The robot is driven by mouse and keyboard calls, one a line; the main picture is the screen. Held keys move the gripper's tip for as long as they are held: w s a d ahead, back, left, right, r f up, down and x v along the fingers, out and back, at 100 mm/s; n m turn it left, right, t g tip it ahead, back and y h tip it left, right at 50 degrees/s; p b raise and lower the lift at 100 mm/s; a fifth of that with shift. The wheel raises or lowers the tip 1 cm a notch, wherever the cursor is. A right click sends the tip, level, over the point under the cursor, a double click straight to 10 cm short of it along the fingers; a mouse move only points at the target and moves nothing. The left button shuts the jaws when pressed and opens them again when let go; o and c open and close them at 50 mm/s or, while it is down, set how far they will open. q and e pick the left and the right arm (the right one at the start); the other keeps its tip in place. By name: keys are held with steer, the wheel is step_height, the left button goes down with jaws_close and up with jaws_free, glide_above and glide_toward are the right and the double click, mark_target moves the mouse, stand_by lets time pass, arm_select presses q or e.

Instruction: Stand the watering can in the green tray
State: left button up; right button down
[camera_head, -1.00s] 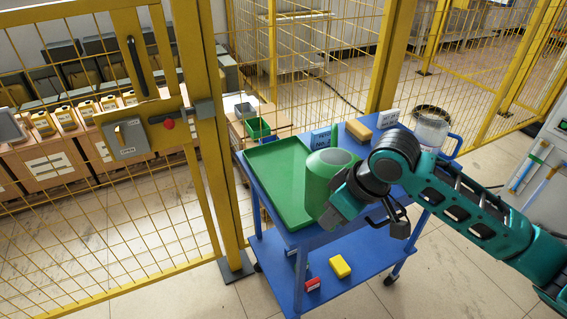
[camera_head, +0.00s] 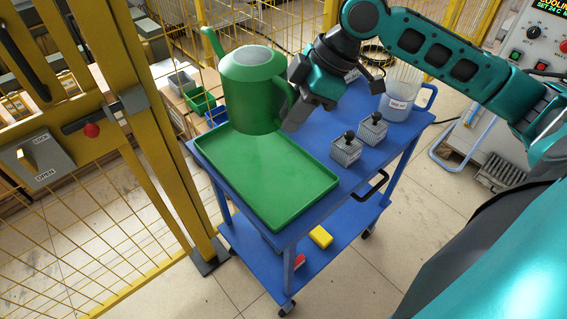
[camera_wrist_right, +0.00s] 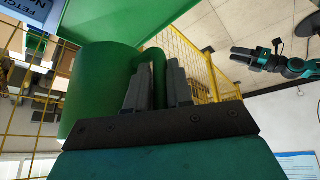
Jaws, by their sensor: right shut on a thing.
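The green watering can (camera_head: 252,95) is upright, with its spout up at the left, over the far end of the green tray (camera_head: 275,185). Its base overlaps the tray's far part; I cannot tell if it touches. My right gripper (camera_head: 290,112) is shut on the can's handle from the right. In the right wrist view the fingers (camera_wrist_right: 158,88) lie either side of the green handle, beside the can body (camera_wrist_right: 100,90). My left gripper (camera_wrist_right: 243,57) shows small at the right of that view; its jaw state is unclear. The near tray floor is bare.
The tray lies on a blue cart (camera_head: 310,225). Two small caged blocks with black knobs (camera_head: 346,150) (camera_head: 372,128) and a labelled clear container (camera_head: 398,95) stand right of it. Yellow fencing (camera_head: 150,165) is close on the left. Small bins (camera_head: 198,98) sit behind.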

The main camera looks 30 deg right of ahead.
step_height(320, 180, down, 14)
steer(key=shift+w+f+b, duration=0.1)
steer(key=shift+f+b, duration=0.15)
steer(key=shift+b, duration=0.85)
steer(key=shift+f, duration=0.15)
steer(key=c, duration=1.4)
jaws_free()
steer(key=shift+f, duration=0.1)
steer(key=o, duration=0.4)
